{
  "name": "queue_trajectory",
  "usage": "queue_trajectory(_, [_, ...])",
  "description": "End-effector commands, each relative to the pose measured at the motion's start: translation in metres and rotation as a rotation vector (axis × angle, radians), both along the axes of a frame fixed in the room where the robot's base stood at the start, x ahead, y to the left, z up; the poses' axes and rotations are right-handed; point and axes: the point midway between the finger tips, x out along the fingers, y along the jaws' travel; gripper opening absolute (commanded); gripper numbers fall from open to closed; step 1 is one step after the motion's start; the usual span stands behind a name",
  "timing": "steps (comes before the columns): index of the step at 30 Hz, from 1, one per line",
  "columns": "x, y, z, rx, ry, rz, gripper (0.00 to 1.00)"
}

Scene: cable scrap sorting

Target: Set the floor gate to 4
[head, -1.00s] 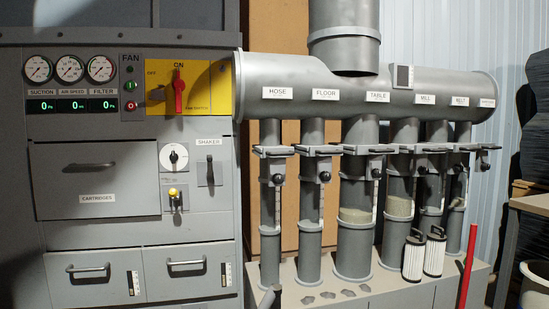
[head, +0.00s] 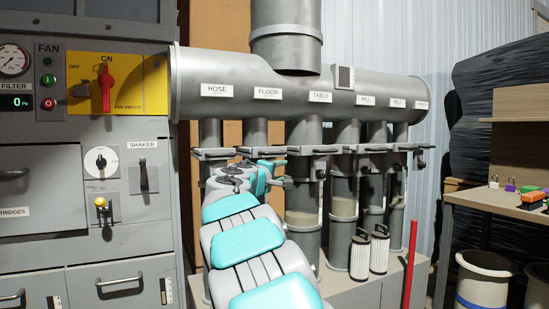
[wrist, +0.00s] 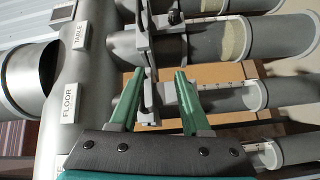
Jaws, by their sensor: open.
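The FLOOR label (head: 268,93) is on the grey manifold, above its pipe, second from the left. It also shows in the wrist view (wrist: 68,103). In the head view my arm hides most of the floor gate and the pipe below it. My gripper (head: 268,178) is in front of the floor pipe at about gate height. In the wrist view my gripper (wrist: 160,74) is open, with two green fingers apart on either side of the floor gate's dark bar (wrist: 151,92). Contact cannot be told. The floor gate's setting is not readable.
The HOSE pipe (head: 210,132) is at left and the wide TABLE pipe (head: 304,205) at right, close to my gripper. Two filter cartridges (head: 360,255) and a red post (head: 409,265) stand further right. A workbench (head: 500,200) is at far right. The fan switch (head: 106,88) is at ON.

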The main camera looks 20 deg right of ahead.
Motion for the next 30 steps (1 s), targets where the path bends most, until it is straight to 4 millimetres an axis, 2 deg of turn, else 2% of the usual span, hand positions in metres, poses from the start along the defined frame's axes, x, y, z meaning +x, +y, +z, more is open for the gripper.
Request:
queue_trajectory(1, [0.015,0.006,0.008,-0.044,-0.015,0.023,0.47])
queue_trajectory(3, [0.028,0.013,0.018,-0.091,-0.030,0.048,0.47])
queue_trajectory(6, [0.038,0.020,0.030,-0.135,-0.046,0.068,0.47])
queue_trajectory(10, [0.045,0.021,0.034,-0.152,-0.049,0.077,0.47])
queue_trajectory(24, [0.083,-0.015,0.043,-0.148,-0.050,0.075,0.47])
queue_trajectory(30, [0.095,-0.025,0.043,-0.150,-0.047,0.076,0.47])
